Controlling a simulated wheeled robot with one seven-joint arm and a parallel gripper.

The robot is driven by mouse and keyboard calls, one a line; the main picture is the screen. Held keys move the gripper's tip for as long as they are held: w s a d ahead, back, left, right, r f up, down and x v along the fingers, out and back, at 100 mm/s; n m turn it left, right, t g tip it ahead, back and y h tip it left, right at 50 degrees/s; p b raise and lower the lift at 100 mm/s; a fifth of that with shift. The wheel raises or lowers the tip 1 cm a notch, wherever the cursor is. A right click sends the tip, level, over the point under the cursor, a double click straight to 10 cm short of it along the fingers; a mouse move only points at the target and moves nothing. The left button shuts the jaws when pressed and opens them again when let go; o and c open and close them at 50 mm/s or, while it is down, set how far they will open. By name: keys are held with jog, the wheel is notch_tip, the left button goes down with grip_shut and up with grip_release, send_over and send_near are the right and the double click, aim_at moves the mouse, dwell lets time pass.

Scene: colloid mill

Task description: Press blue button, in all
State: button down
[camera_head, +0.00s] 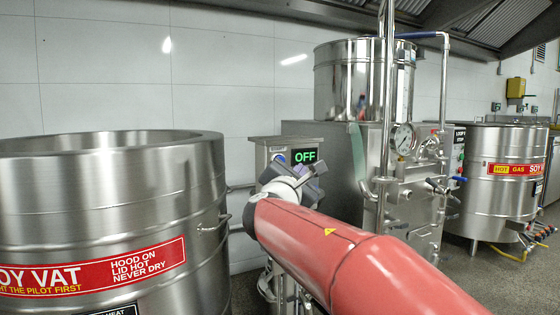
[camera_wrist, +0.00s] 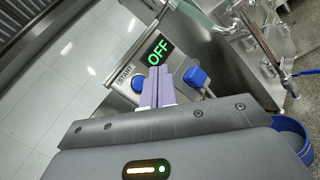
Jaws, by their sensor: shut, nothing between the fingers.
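The blue button (camera_wrist: 138,83) is round and sits beside a START label (camera_wrist: 125,73) on a small metal control box. A dark display (camera_wrist: 159,50) on the box reads OFF in green; it also shows in the head view (camera_head: 305,156). My gripper (camera_wrist: 158,70) is shut and empty. In the wrist view its fingertips lie just right of the button and overlap the display's lower edge; contact cannot be told. In the head view my gripper (camera_head: 314,169) is in front of the control box (camera_head: 263,160), and the button is hard to make out there.
A blue block-like part (camera_wrist: 196,76) is right of the fingers. A steel soy vat (camera_head: 100,205) stands at left, close to my arm. A steel machine with a gauge (camera_head: 402,139) and pipes is at right. Another vat (camera_head: 490,190) stands beyond it. A blue bucket-like thing (camera_wrist: 290,128) is lower right.

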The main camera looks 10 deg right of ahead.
jog(key=w+a+p, duration=0.2)
jog(key=w, duration=0.4)
jog(key=shift+w, duration=0.3)
jog(key=shift+a, duration=0.1)
dwell(1.7)
jog(key=shift+w+a, duration=0.1)
jog(key=shift+w, duration=0.3)
jog(key=shift+w+a+p, duration=0.15)
jog(key=shift+w+p, duration=0.15)
jog(key=shift+w, duration=0.1)
dwell(0.6)
dwell(0.3)
jog(key=shift+s+d+b, duration=0.25)
jog(key=shift+s+b, duration=0.4)
jog(key=shift+s, duration=0.15)
jog(key=shift+s+f, duration=0.1)
